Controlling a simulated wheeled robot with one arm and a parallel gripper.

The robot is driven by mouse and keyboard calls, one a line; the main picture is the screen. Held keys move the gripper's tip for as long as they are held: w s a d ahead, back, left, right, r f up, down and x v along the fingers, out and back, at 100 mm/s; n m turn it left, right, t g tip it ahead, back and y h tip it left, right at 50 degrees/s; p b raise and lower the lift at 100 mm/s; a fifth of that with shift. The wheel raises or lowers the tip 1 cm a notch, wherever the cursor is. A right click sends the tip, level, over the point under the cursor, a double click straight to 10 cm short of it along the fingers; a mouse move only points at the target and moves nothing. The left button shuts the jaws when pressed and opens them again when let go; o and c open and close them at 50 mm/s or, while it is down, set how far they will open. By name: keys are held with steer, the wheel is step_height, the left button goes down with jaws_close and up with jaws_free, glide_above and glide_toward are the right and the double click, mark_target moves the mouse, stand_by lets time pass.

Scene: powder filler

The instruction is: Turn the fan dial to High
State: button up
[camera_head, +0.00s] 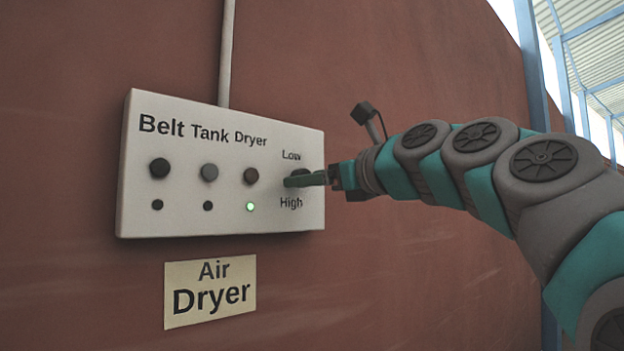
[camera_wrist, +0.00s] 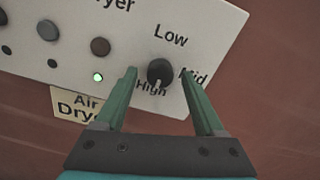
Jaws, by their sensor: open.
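The fan dial (camera_wrist: 160,71) is a round black knob at the right end of the white control panel, with Low, Mid and High labels around it. In the wrist view, a small light mark at its lower edge appears to face the High label. My gripper (camera_wrist: 160,74) is open, with one green finger on each side of the dial and visible gaps between. In the head view, the dial (camera_head: 299,173) is partly hidden behind my gripper (camera_head: 300,180), which reaches in from the right. Whether the fingers touch the panel is unclear.
The white panel (camera_head: 225,215) also carries the Belt, Tank and Dryer buttons with small lamps below. The Dryer lamp (camera_head: 250,207) glows green. An Air Dryer sign (camera_head: 210,290) hangs below on the red wall. A conduit (camera_head: 227,50) runs up from the panel.

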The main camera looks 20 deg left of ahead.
steer(key=v, duration=0.7)
steer(key=shift+s+d, duration=0.2)
steer(key=shift+d, duration=0.15)
steer(key=s+d+f+n+g+h, duration=0.25)
steer(key=f+n+h, duration=0.2)
steer(key=f, duration=1.25)
steer(key=s+d+f+n+g+h, duration=0.2)
steer(key=d+f+n+h, duration=0.25)
steer(key=f, duration=1.15)
steer(key=s+d+f+n+g+h, duration=0.3)
steer(key=s+d+f+n, duration=0.3)
steer(key=s+d+f, duration=0.3)
steer(key=s+d+f+n+g+h, duration=0.3)
steer(key=s+d+f+n, duration=0.3)
steer(key=s+f, duration=1)
steer(key=d+f+g, duration=0.1)
steer(key=d, duration=0.2)
steer(key=shift+f+n, duration=0.3)
steer(key=shift+f, duration=0.1)
